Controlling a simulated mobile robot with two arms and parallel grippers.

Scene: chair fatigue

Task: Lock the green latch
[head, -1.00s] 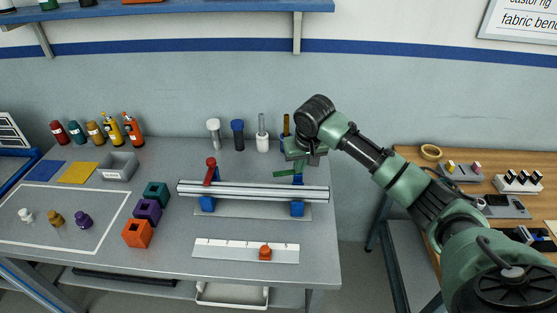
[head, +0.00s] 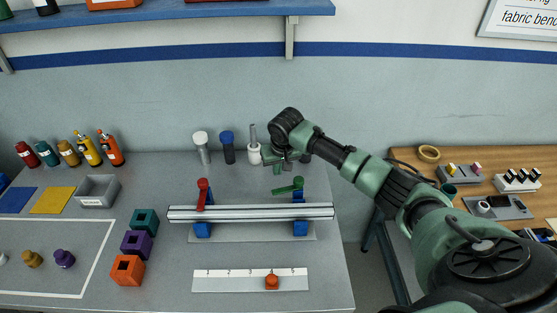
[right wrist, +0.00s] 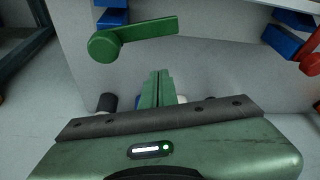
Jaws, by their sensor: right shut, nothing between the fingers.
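The green latch (head: 285,188) stands at the right end of the silver rail (head: 250,213), just behind it. Its round knob is at the right and its lever points left, roughly along the rail. In the right wrist view the green latch (right wrist: 140,36) lies ahead of the fingers, knob at the left. My right gripper (head: 278,168) is behind the latch, shut and empty. In the right wrist view its closed fingers (right wrist: 157,88) show a gap to the lever. My left gripper is out of view.
Blue supports (head: 300,228) hold the rail. White, blue and other upright tools (head: 227,147) stand behind, left of my gripper. A white scale (head: 235,280) with an orange slider lies in front.

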